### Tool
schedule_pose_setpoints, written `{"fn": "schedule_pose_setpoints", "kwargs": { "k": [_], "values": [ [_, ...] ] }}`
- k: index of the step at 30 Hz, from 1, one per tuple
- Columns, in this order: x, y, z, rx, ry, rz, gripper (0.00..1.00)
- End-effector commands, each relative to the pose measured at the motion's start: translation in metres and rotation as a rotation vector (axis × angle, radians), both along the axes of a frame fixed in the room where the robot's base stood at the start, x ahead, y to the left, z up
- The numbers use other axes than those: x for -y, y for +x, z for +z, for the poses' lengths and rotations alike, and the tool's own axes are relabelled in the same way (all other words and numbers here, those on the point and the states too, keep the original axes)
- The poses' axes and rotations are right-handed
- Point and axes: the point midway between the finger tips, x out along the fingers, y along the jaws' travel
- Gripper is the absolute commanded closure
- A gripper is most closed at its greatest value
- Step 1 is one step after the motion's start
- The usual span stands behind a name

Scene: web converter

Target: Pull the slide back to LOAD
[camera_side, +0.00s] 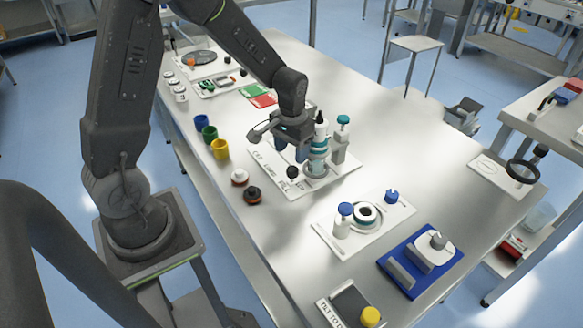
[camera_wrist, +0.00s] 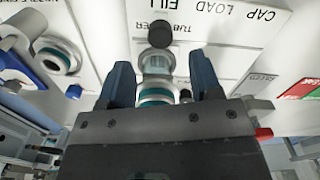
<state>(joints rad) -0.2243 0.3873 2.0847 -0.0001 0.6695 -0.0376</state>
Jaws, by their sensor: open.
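The station board (camera_side: 330,188) is white and lettered CAP, LOAD and FILL along its front edge in the side view. The lettering (camera_wrist: 228,14) also shows in the wrist view. A black round knob (camera_side: 292,172), likely the slide's handle, stands near that edge; it also shows in the wrist view (camera_wrist: 160,33), just beyond the fingertips. A clear tube with teal bands (camera_wrist: 157,88) lies between the fingers in the wrist view. My gripper (camera_side: 293,152) is open above the board, and its dark fingers (camera_wrist: 160,65) flank the tube. The arm hides much of the slide; its exact position cannot be told.
A teal-capped bottle (camera_side: 342,135) and a black-tipped tube unit (camera_side: 319,150) stand close right of my gripper. Blue, green and yellow cups (camera_side: 220,149) stand left.

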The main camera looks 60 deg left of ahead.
Motion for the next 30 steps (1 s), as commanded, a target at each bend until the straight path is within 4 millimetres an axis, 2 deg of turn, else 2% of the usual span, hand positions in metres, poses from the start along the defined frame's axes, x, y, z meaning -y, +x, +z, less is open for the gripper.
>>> {"fn": "schedule_pose_setpoints", "kwargs": {
  "k": [3,9,15,23,30],
  "values": [
    [0.0,-0.001,-0.025,-0.007,-0.002,0.0,0.42],
    [0.0,-0.001,-0.053,-0.003,-0.001,-0.001,0.42],
    [0.0,0.0,-0.064,0.0,0.0,-0.001,0.42],
    [0.0,0.0,-0.065,0.0,0.0,0.0,0.42],
    [0.0,0.0,-0.064,0.0,0.0,-0.001,0.65]
  ]
}}
